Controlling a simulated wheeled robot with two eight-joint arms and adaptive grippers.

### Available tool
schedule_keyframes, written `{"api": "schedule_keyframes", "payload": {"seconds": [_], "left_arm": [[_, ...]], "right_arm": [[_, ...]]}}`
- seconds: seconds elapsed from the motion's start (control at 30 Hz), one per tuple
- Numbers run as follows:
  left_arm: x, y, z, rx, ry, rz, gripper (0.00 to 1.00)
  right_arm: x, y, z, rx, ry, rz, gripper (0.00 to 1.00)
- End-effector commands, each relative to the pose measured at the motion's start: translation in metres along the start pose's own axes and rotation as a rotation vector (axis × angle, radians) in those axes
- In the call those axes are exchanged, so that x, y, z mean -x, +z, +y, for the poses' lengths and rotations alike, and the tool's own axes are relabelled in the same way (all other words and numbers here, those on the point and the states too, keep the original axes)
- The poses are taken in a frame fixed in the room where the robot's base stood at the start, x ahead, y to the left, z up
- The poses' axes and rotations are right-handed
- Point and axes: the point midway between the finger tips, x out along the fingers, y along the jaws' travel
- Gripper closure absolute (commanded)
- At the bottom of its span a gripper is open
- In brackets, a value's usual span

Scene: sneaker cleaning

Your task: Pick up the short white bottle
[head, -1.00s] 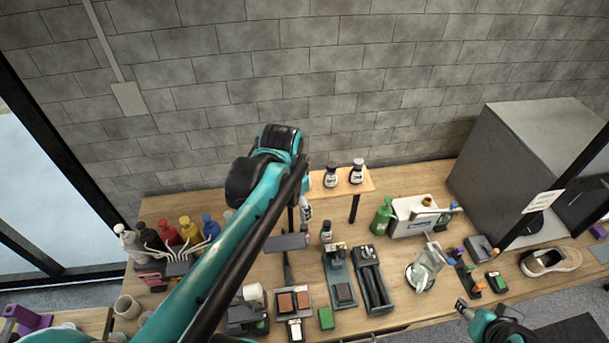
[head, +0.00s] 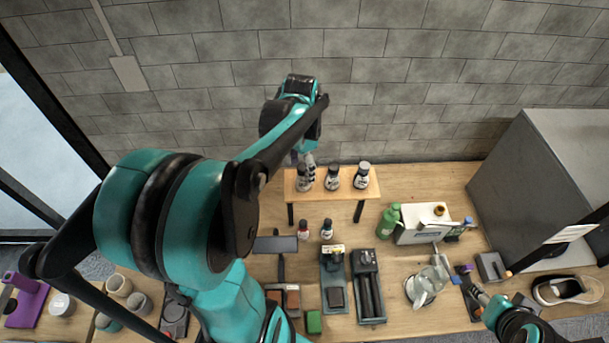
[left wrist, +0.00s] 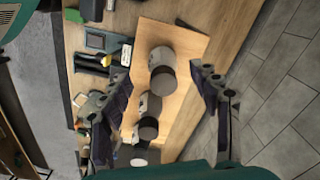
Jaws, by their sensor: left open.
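Three short bottles with white bodies and dark caps stand upright on a small raised wooden shelf (head: 345,192): a left one (head: 305,178), a middle one (head: 332,178) and a right one (head: 361,177). I cannot tell which one the task names. My left gripper (head: 309,160) is just above and behind the left bottle, partly hidden by its own arm. In the left wrist view its open jaws (left wrist: 161,72) have a white bottle (left wrist: 161,57) showing between them, with no visible contact. My right gripper (head: 471,284) is low at the right, its jaws unclear.
Two small bottles (head: 327,229) stand on the table below the shelf. A block wall (head: 430,80) stands close behind the shelf.

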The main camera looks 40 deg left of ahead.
Motion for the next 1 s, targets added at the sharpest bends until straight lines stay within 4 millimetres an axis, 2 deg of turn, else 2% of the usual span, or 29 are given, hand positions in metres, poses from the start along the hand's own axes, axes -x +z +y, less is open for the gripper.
{"api": "schedule_keyframes", "payload": {"seconds": [0.3,0.6,0.8,1.0], "left_arm": [[-0.044,-0.004,-0.002,0.0,0.0,0.001,0.38],[-0.049,-0.003,-0.002,0.0,0.0,0.001,0.38],[-0.049,-0.003,-0.002,0.0,0.0,0.001,0.91],[-0.049,-0.003,-0.002,0.0,-0.001,0.0,0.93]], "right_arm": [[0.001,-0.001,0.0,0.0,0.0,0.0,0.52],[0.001,-0.001,0.0,0.0,0.0,0.0,0.52],[0.001,-0.001,0.0,0.0,0.0,0.0,0.52],[0.001,-0.001,0.0,0.0,0.0,0.0,0.52]]}}
